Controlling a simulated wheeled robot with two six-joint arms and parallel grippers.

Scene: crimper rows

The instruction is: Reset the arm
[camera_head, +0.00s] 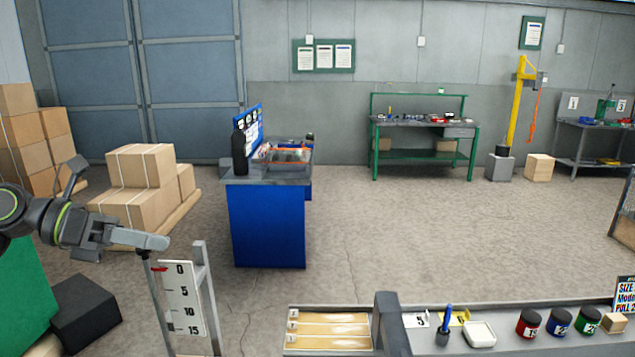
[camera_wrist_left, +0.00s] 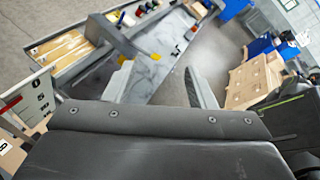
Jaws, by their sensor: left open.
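My left gripper (camera_head: 120,204) is at the left of the head view, raised in the air. Its two fingers are spread, with nothing between them. One finger reaches right, just above the top of an upright white scale (camera_head: 183,300); I cannot tell if they touch. In the left wrist view the gripper (camera_wrist_left: 158,68) also shows spread, empty fingers over the bench and floor. My right gripper is in neither view.
A grey post (camera_head: 388,325) stands at the front bench beside a wooden-slotted tray (camera_head: 328,330). Red (camera_head: 529,323), blue (camera_head: 559,322) and green (camera_head: 588,320) jars stand farther right. Stacked boxes (camera_head: 140,165) and a blue cabinet (camera_head: 267,225) stand beyond. Open floor lies in the middle.

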